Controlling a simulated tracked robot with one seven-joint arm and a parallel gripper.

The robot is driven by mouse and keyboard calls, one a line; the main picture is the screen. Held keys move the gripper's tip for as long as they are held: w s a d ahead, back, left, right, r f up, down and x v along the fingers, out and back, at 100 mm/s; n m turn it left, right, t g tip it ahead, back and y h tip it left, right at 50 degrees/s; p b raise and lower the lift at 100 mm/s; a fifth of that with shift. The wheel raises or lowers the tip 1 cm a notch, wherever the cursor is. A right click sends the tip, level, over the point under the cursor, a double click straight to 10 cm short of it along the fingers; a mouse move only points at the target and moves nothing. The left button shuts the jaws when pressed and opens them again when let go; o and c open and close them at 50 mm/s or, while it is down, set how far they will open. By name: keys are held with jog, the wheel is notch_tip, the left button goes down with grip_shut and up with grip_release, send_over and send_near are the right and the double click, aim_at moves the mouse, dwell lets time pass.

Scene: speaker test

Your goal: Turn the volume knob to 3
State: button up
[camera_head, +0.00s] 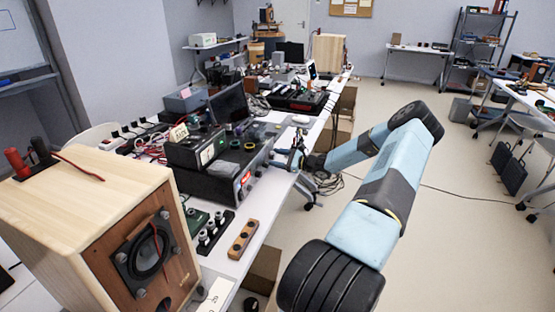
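A dark amplifier-like unit (215,182) sits on the white table, its front panel facing the aisle. A small red lit display (246,179) shows on that panel. I cannot make out which control is the volume knob or where it points. My gripper (291,157) is at the end of my light-blue arm, by the table's front edge, to the right of the unit's panel. It looks apart from the panel. Its fingers are small and dark at this distance, so I cannot tell whether they are open or shut.
A wooden speaker box (95,215) with an exposed cone fills the near left. A black box with a green display (196,149) rests on the unit. A wooden block (242,240) lies in front. Cluttered equipment continues behind; the floor aisle at right is open.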

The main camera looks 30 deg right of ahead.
jog(key=v, duration=1.3)
jog(key=shift+s+d, duration=0.25)
jog(key=shift+s, duration=0.05)
jog(key=s+a+r+n+g+h, duration=0.25)
jog(key=a+r+n+g, duration=0.4)
jog(key=a+r, duration=0.55)
jog(key=s+a+r+n+g+h, duration=0.25)
jog(key=a+r+n+g, duration=0.5)
jog(key=a, duration=0.85)
jog(key=s+a+r+n+t+h, duration=0.2)
jog(key=s+a+r+n+h, duration=0.25)
jog(key=s+a+r, duration=0.65)
jog(key=s+r+n+t, duration=0.1)
jog(key=s+r+n, duration=0.1)
jog(key=s, duration=0.6)
jog(key=s+r+n+t+h, duration=0.1)
jog(key=s+r+n+t, duration=0.1)
jog(key=s+r, duration=0.3)
jog(key=shift+s+n, duration=0.55)
jog(key=shift+s, duration=1.3)
